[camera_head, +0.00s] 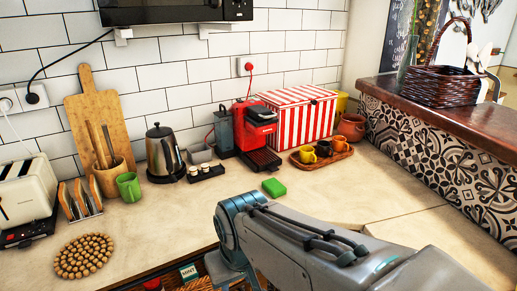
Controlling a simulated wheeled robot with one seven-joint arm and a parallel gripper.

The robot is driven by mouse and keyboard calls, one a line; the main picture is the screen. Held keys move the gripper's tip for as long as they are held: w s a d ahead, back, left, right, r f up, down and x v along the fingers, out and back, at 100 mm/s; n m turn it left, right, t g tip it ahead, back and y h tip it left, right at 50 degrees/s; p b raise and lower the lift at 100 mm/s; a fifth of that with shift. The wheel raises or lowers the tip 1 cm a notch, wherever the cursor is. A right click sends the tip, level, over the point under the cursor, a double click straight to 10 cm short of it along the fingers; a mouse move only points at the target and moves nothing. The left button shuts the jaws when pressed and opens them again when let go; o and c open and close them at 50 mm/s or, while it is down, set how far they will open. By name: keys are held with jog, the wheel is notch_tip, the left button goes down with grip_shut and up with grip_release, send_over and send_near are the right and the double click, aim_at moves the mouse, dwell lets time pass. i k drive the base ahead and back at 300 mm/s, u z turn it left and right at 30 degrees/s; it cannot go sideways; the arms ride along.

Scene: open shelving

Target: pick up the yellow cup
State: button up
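The yellow cup (307,155) stands upright at the left end of a wooden tray (333,159) on the counter. A black cup (324,149) and an orange-brown cup (340,144) stand beside it in a row on the same tray. My grey arm crosses the lower right of the view, in front of the counter and apart from the tray. It bends downward near the counter's front edge. My gripper's fingers do not show, so its state is hidden.
A striped box (298,115) stands behind the tray, with a red coffee machine (256,127) to its left. A green sponge (274,188) lies left of the tray. A tiled ledge (437,140) rises at right. The counter before the tray is clear.

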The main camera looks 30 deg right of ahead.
aim_at(306, 153)
jog(key=z, duration=0.25)
jog(key=i, duration=0.6)
jog(key=z, duration=0.8)
jog(key=i, duration=0.3)
jog(key=z, duration=0.35)
